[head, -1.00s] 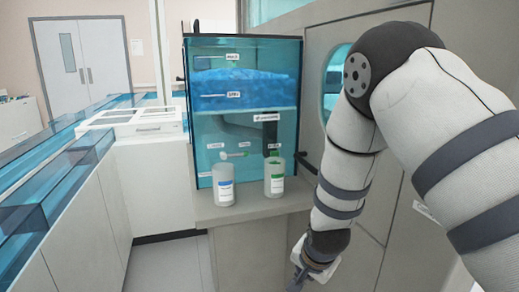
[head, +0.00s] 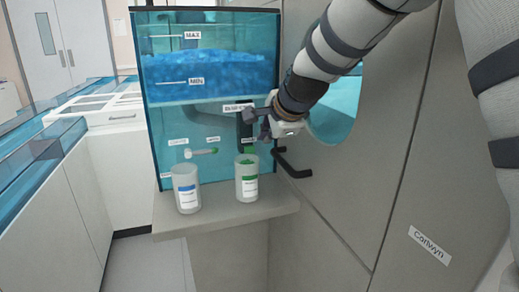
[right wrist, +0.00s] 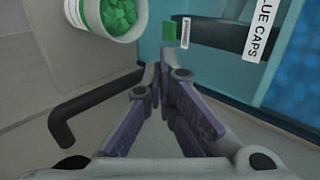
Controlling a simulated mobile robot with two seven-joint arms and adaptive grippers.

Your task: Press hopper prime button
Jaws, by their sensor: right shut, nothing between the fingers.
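The hopper (head: 205,118) is a clear teal box with blue caps inside and MAX and MIN labels on its front. A small green square (right wrist: 169,34) with a white tag beside it shows on the hopper front in the right wrist view. It may be the prime button, but the tag is too small to read. My right gripper (head: 257,123) is at the hopper's front right, above the green-labelled cup. Its fingers (right wrist: 161,78) are shut and empty, pointing towards the hopper, apart from the green square. My left gripper is not in view.
A blue-labelled cup (head: 187,188) and a green-labelled cup (head: 246,181) holding green caps stand on the grey ledge (head: 222,218). A black bent handle (head: 292,166) sticks out just right of them. A grey wall panel (head: 375,170) stands to the right.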

